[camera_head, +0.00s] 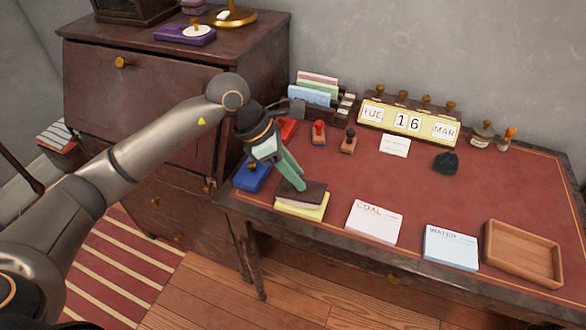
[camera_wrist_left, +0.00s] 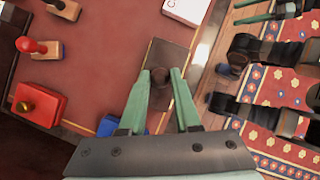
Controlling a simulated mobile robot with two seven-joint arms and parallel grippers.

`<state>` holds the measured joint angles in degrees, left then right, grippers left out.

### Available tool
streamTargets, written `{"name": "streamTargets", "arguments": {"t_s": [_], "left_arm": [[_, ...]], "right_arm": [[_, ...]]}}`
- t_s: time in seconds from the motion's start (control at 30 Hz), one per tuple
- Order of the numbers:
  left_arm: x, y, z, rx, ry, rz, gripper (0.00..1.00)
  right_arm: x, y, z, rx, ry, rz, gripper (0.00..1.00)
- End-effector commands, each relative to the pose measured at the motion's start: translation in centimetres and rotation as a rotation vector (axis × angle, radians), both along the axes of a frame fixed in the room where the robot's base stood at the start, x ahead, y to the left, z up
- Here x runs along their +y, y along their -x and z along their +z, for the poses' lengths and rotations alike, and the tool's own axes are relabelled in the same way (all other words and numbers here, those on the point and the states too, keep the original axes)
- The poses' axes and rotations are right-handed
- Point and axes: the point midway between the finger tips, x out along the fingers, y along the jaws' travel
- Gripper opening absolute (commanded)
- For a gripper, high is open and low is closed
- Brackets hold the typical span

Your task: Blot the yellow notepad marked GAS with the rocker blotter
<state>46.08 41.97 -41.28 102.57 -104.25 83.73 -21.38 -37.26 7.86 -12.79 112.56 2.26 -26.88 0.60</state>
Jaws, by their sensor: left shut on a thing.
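The rocker blotter (camera_head: 314,194), dark brown with a knob, is held in my left gripper (camera_head: 296,183). In the left wrist view the green fingers (camera_wrist_left: 160,74) are shut on the knob of the blotter (camera_wrist_left: 173,55). The blotter lies over the yellow notepad (camera_head: 303,211) near the desk's front left edge. It looks to be on or just above the pad; I cannot tell contact for sure. The notepad's marking is hidden under the blotter. My right gripper (camera_wrist_left: 246,11) shows at the top right of the left wrist view, its green fingers apart and empty.
A COAL notepad (camera_head: 374,223), a WATER notepad (camera_head: 451,248) and a wooden tray (camera_head: 523,253) lie to the right. A blue pad (camera_head: 252,175) is close on the left. Stamps (camera_head: 318,135) and a date block (camera_head: 408,122) stand behind. The desk's middle is clear.

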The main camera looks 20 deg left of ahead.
Motion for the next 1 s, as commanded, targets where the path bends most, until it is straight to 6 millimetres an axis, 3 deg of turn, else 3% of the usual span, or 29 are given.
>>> {"name": "streamTargets", "arguments": {"t_s": [0.43,1.0], "left_arm": [[-0.9,0.1,0.1,0.004,-0.114,-0.001,0.0],[-1.2,0.1,0.1,0.004,-0.158,-0.001,0.0]], "right_arm": [[0.0,0.0,1.5,0.0,0.0,0.0,0.6],[0.0,0.0,1.9,0.0,0.0,0.0,0.6]]}}
